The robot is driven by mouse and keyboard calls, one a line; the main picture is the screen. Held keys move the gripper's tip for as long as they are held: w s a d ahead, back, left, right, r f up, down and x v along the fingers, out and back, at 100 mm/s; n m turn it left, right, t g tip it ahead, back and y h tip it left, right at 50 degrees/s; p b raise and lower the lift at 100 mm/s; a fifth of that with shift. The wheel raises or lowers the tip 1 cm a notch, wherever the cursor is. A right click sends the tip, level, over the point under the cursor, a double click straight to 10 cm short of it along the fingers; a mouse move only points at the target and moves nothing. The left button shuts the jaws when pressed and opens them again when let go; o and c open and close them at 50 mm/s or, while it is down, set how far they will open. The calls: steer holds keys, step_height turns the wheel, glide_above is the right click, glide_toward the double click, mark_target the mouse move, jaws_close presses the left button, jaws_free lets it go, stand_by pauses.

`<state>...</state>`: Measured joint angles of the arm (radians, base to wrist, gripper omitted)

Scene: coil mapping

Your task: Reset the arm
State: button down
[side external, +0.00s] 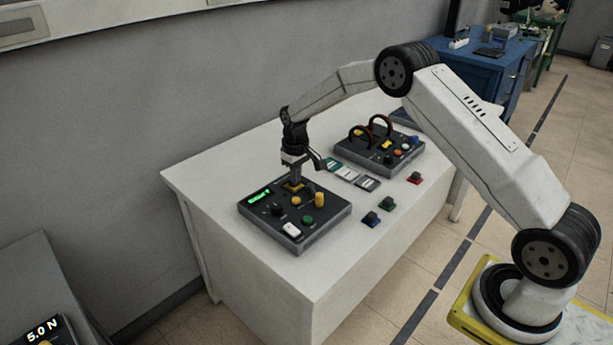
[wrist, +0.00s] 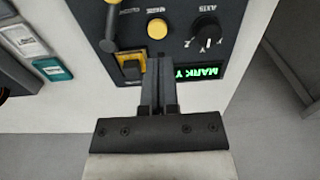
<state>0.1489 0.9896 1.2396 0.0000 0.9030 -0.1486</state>
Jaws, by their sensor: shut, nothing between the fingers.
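My gripper (side external: 295,180) is shut and empty, pointing down over the back edge of the dark control box (side external: 318,232) on the white table. In the wrist view its closed fingers (wrist: 158,65) reach over the box between the yellow-framed switch (wrist: 130,68) and the lit green display (wrist: 196,73), which reads "MARK" and a partly cut-off letter. Whether the fingertips touch the box cannot be told. The box carries a black axis knob (wrist: 207,36), a yellow button (wrist: 157,28), a green button (side external: 308,219) and a white switch (side external: 291,229).
A second dark box (side external: 362,155) with two brown hoops stands further along the white table (side external: 245,155). Between the boxes lie several small cards (side external: 347,174). Small green, blue and red blocks (side external: 386,204) sit near the table's edge. A wall stands behind the table.

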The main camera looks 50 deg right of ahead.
steer(key=s+a+r+t, duration=0.1)
steer(key=s+a+r, duration=0.1)
steer(key=s, duration=0.7)
steer(key=s+a+r, duration=0.3)
steer(key=s, duration=0.7)
steer(key=s+a+r+t, duration=0.1)
steer(key=s+a+r, duration=0.2)
steer(key=s, duration=0.6)
steer(key=shift+s+a+r+t, duration=0.2)
steer(key=shift+a+r+t, duration=0.05)
steer(key=shift+r+t, duration=0.1)
